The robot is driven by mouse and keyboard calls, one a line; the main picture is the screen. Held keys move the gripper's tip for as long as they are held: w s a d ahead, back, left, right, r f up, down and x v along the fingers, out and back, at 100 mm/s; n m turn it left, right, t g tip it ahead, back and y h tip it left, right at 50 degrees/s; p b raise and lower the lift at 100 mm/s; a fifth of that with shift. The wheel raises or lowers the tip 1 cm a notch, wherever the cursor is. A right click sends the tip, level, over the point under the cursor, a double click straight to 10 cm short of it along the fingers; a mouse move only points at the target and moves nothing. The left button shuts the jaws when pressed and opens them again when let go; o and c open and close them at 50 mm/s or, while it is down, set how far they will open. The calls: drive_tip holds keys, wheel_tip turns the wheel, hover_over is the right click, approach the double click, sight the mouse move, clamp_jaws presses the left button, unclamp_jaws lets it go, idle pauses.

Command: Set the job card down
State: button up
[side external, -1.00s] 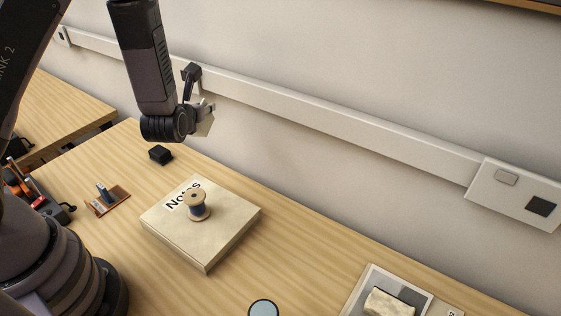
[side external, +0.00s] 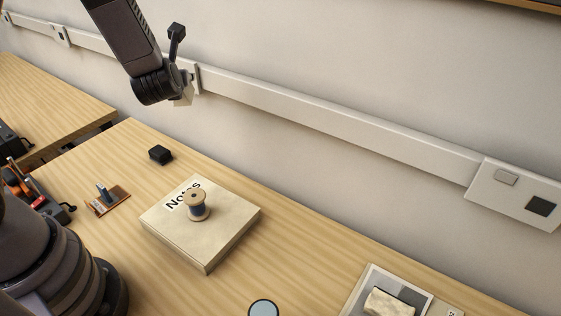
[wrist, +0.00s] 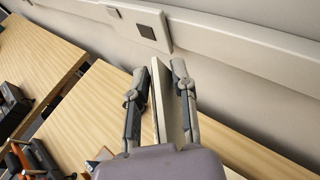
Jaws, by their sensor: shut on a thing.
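My gripper (side external: 186,90) is high above the far left of the table, close to the wall. In the wrist view the two fingers of my gripper (wrist: 160,72) are closed on either side of a thin pale card (wrist: 159,102), which I see nearly edge-on. I take this to be the job card. In the side view only a small pale piece of the card (side external: 183,99) shows beside the gripper, and the rest is hidden. The card is clear of the table.
A cream box marked Notes (side external: 228,222) bears a thread spool (side external: 196,205). A small black block (side external: 160,155) and a brown holder (side external: 108,202) stand left of it. A grey tray (side external: 418,304) and a pale disc (side external: 263,308) are at the front. Wall trunking (side external: 320,112) runs behind.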

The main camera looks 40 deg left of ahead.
drive_tip(key=s+a+f+n+g+y, duration=0.2)
drive_tip(key=s+f+n+g, duration=0.2)
drive_tip(key=s+n+g, duration=0.15)
drive_tip(key=s+a+f+n+g+y, duration=0.2)
drive_tip(key=s+f+n+g+y, duration=0.1)
drive_tip(key=s+f+n+g, duration=0.25)
drive_tip(key=s+d+f+n+g+h, duration=0.2)
drive_tip(key=s+d+n+g+h, duration=0.6)
drive_tip(key=s+n+g, duration=0.4)
drive_tip(key=s+d+f+n+h, duration=0.2)
drive_tip(key=d+n+h, duration=0.85)
drive_tip(key=d, duration=0.55)
drive_tip(key=w+d+f+n+t+h, duration=0.3)
drive_tip(key=w+d+n+t+h, duration=0.4)
drive_tip(key=d+n+h, duration=0.15)
drive_tip(key=shift+m+y, duration=0.3)
drive_tip(key=f, duration=0.5)
drive_tip(key=w+f, duration=0.1)
drive_tip(key=f, duration=0.2)
drive_tip(key=shift+d+f, duration=0.1)
drive_tip(key=shift+d, duration=0.15)
drive_tip(key=shift+f+t, duration=0.25)
drive_tip(key=shift+t, duration=0.05)
